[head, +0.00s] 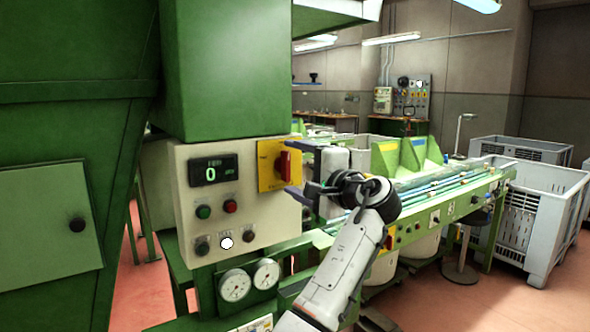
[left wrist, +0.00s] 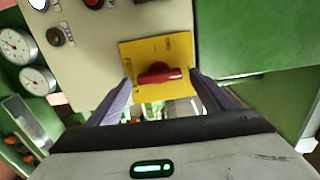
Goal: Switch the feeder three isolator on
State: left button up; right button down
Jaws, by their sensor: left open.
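The isolator is a red rotary handle (head: 285,165) on a yellow plate (head: 267,166) at the right of a cream control panel (head: 230,215). In the head view the handle stands upright; its lettering is too small to read. My left gripper (head: 291,173) comes from the right, open and empty, with its fingertips close to the handle. In the left wrist view the red handle (left wrist: 160,74) lies across the yellow plate (left wrist: 170,48), between and just ahead of the two spread fingers. I cannot tell whether they touch it. My right gripper is not in view.
The panel has a display (head: 213,170) reading 0, a green button (head: 203,212), a red button (head: 230,206) and lower knobs. Two gauges (head: 235,285) sit below. A green conveyor (head: 440,210) and grey crates (head: 540,210) stand at the right.

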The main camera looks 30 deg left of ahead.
pick_arm(q)
jog(key=b+v, duration=0.2)
jog(key=v, duration=0.8)
jog(key=shift+d, duration=0.15)
jog(key=shift+s, duration=0.1)
